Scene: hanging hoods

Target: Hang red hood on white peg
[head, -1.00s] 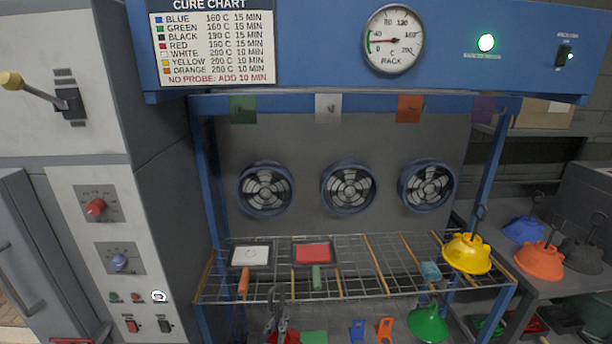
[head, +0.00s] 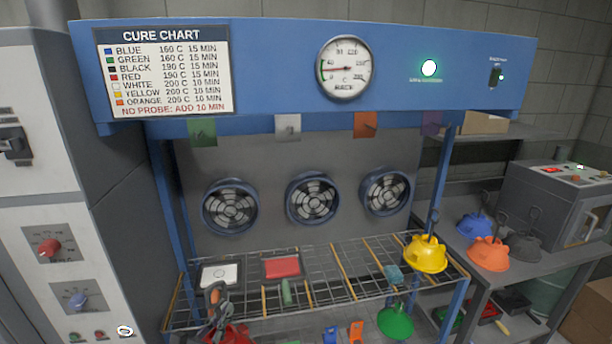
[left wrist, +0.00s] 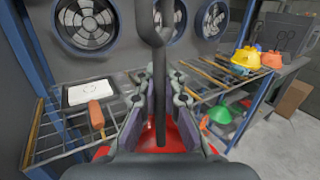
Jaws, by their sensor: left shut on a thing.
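My left gripper (head: 218,302) is shut on the dark hook stem of the red hood (head: 232,336) and holds it at the front of the wire rack. The left wrist view shows the gripper (left wrist: 160,85) around the stem, with the red hood (left wrist: 172,133) below it. In the head view the hood is cut off by the bottom edge. The white peg plate (head: 288,126), with a small peg on it, is at the top of the rack, between the green and orange plates, well above the hood. My right gripper is not in view.
The wire rack (head: 325,282) carries a white-topped tray (head: 219,275), a red-topped tray (head: 282,268) and a yellow hood (head: 427,255). Blue (head: 474,224) and orange (head: 488,254) hoods are at the right. Space before the fans is clear.

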